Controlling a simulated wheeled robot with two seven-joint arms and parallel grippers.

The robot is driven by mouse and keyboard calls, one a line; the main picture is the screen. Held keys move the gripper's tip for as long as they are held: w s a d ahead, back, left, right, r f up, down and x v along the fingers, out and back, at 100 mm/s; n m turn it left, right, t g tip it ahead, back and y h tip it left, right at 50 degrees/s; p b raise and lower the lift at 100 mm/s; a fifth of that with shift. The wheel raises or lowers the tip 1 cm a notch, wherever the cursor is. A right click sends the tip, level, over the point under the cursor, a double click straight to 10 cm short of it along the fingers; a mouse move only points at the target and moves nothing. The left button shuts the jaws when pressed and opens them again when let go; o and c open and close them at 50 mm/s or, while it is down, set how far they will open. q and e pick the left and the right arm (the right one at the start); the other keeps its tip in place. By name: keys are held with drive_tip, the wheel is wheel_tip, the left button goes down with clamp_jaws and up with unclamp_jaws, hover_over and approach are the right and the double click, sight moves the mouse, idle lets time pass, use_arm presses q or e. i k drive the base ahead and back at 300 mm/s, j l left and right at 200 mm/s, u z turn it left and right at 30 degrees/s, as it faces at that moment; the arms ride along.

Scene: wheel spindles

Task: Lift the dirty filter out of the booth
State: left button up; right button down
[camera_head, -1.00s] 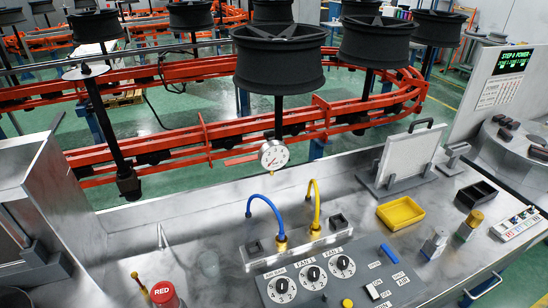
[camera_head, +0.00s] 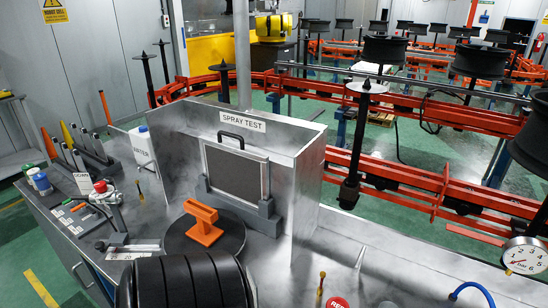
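The dirty filter (camera_head: 236,174) is a dark grey panel in a light frame with a black handle on top. It stands upright in a grey slotted holder (camera_head: 263,219) at the back of the open metal booth, under the SPRAY TEST sign (camera_head: 242,122). The booth's right wall (camera_head: 308,199) rises beside it. An orange T-shaped piece (camera_head: 204,222) sits on a dark round turntable (camera_head: 177,240) in front of the filter. Neither of my grippers is in view.
A large black ribbed object (camera_head: 185,282) fills the bottom edge before the turntable. Bottles (camera_head: 41,183), tools and a white WATER container (camera_head: 143,150) stand left. A dial gauge (camera_head: 524,256) is at right. An orange rail (camera_head: 400,179) with spindles runs behind.

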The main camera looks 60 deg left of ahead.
sight(239, 175)
drive_tip(key=u, duration=2.35)
drive_tip(key=z, duration=0.3)
drive_tip(key=j+z, duration=0.4)
drive_tip(key=k+j+z, duration=0.2)
drive_tip(key=j+z, duration=0.2)
drive_tip(key=k+j+z, duration=0.15)
drive_tip(key=j+z, duration=0.3)
drive_tip(key=k+j+z, duration=0.15)
drive_tip(key=z, duration=0.25)
drive_tip(key=k, duration=0.05)
